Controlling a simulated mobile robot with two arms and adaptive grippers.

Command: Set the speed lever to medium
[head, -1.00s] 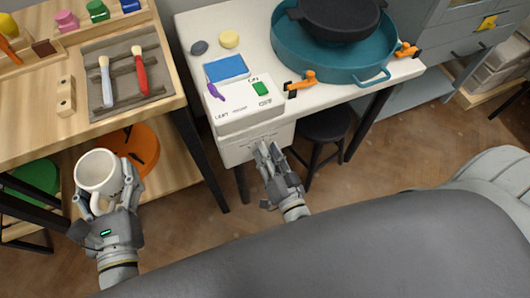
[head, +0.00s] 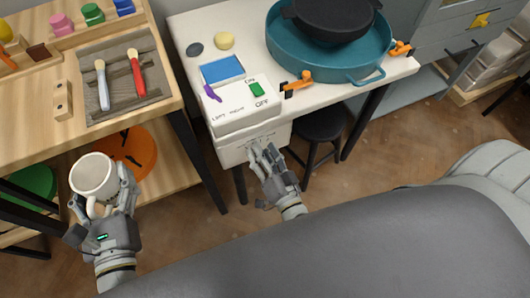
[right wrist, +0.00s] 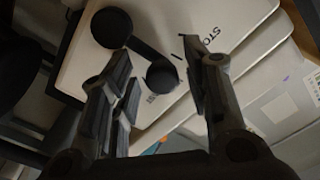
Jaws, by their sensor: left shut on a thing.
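The white control box (head: 240,151) is at the table's front edge in the head view. Its front face carries small marks. In the right wrist view a black lever (right wrist: 136,47) with a round knob at each end lies against the white panel (right wrist: 195,20), near print reading "STO". My right gripper (head: 262,152) is at the box's front face. In the right wrist view its fingers (right wrist: 162,88) are apart, with the lower knob between the tips; I cannot tell whether they touch it. My left gripper (head: 102,198) is shut on a white mug (head: 93,174).
A teal basin (head: 335,62) with a dark pan stands behind. A wooden bench (head: 40,135) is left. A black stool (head: 320,124) stands under the table.

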